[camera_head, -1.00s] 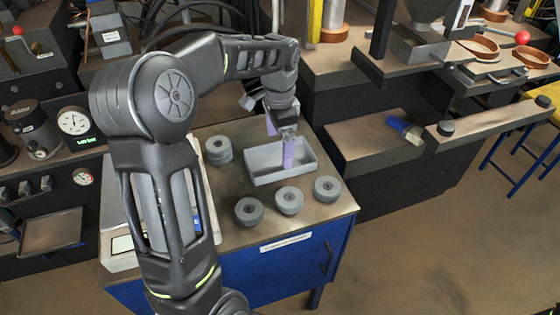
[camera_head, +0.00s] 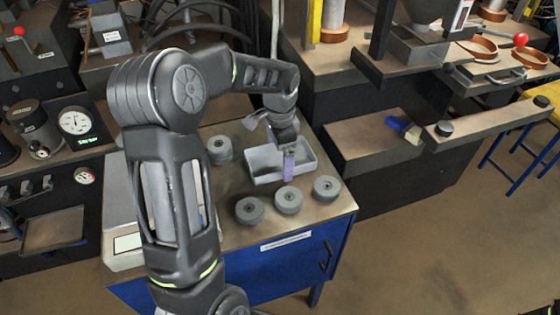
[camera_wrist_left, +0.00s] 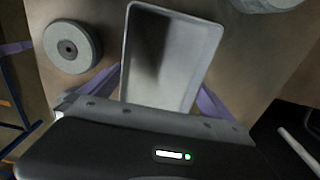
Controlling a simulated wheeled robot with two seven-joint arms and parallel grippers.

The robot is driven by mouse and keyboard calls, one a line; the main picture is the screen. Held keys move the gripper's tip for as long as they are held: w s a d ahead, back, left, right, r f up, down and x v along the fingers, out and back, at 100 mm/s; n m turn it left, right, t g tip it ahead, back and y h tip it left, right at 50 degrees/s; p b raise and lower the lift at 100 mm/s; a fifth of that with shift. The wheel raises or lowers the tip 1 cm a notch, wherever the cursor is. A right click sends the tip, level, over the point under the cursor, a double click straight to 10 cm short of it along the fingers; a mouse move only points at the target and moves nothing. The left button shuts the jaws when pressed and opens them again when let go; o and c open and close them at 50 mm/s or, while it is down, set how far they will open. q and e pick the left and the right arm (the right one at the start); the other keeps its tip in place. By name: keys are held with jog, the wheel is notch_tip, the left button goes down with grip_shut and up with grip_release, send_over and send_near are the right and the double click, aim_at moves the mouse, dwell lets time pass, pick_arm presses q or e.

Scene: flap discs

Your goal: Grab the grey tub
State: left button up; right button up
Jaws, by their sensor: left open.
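The grey tub (camera_head: 264,178) is an open rectangular tray on the small blue cabinet's top. In the left wrist view the tub (camera_wrist_left: 165,60) looks empty, with a shadow inside. My left gripper (camera_head: 282,163) is over the tub's near part, pointing down. Its purple fingers are apart; in the left wrist view the open gripper (camera_wrist_left: 150,88) has one finger on each side of the tub's near end. I cannot tell whether the fingers touch its walls. My right gripper is not in view.
Flap discs (camera_head: 249,210) stand along the cabinet top's front, close to the tub, and a stack of discs (camera_head: 220,150) is to its left. A scale (camera_head: 128,243) is at the left edge. A blue-handled brush (camera_head: 404,128) lies on the bench to the right.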

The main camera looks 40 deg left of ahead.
aim_at(280, 163)
pick_arm(q)
jog(key=c, duration=1.1)
jog(key=shift+r, duration=0.2)
notch_tip(280, 163, up, 10)
jog(key=b, duration=0.1)
jog(key=shift+f, duration=0.15)
dwell(0.4)
